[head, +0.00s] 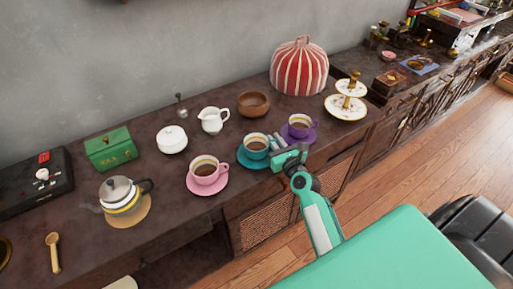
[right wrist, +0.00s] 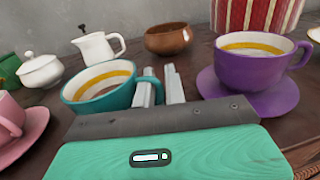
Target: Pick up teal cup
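The teal cup (head: 256,146), with a yellow band inside and dark drink, stands on a teal saucer (head: 243,161). It also shows in the right wrist view (right wrist: 97,97), left of the fingers. My right gripper (head: 277,141) is at the cup's right side, by its handle. In the right wrist view its grey fingers (right wrist: 160,87) are close together, with the teal handle between them, so it looks shut on the handle. The exact contact is partly hidden. The cup does not look clearly lifted. My left gripper is not in view.
A purple cup (head: 299,126) on its saucer stands close right of my gripper. A pink cup (head: 207,172) stands to the left. A white creamer (head: 212,121), wooden bowl (head: 253,104) and red-striped tea cosy (head: 299,68) stand behind. The counter's front edge is close by.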

